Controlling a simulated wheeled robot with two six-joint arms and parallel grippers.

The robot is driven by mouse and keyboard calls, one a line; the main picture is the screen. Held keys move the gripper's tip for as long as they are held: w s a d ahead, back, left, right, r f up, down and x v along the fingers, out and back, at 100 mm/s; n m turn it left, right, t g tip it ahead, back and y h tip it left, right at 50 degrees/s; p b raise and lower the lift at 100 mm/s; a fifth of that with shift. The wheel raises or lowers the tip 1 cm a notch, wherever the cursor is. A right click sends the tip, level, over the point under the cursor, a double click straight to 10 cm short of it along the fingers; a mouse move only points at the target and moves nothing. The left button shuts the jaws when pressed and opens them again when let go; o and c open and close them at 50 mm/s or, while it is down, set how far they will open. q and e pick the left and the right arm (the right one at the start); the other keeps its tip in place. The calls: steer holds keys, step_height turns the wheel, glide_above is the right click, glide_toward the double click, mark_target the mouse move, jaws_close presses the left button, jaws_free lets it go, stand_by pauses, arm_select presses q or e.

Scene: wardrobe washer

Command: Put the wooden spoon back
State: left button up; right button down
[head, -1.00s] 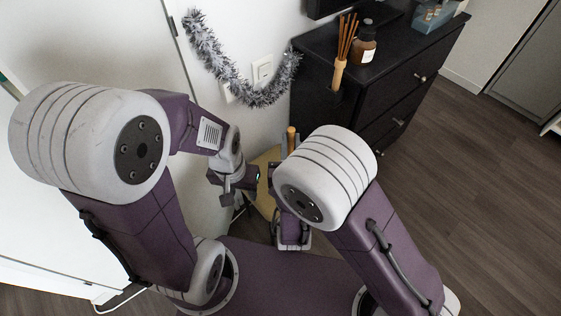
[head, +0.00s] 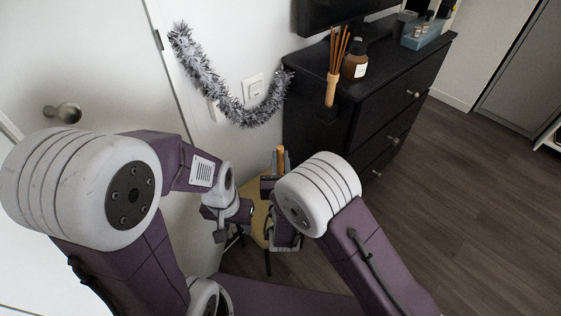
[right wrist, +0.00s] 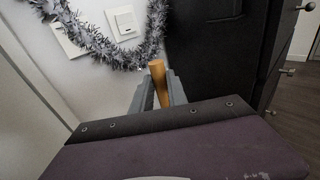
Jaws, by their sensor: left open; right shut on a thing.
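A round wooden handle, which looks like the wooden spoon (head: 281,158), stands roughly upright between the fingers of my right gripper (head: 280,170). In the right wrist view the handle (right wrist: 158,80) sticks up between the two grey fingers (right wrist: 157,95), which are shut on it. Its lower part is hidden, so I cannot see a spoon bowl. My left gripper (head: 236,215) is open, lower and to the left of the right one, and I see nothing held in it.
A pale yellow stool or small table (head: 257,222) is partly hidden below my grippers. Grey tinsel (head: 205,75) hangs on the wall. Floor right is clear.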

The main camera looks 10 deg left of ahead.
steer(key=shift+f, duration=0.15)
steer(key=c, duration=1.3)
jaws_free()
steer(key=shift+s+r, duration=0.2)
steer(key=v, duration=0.7)
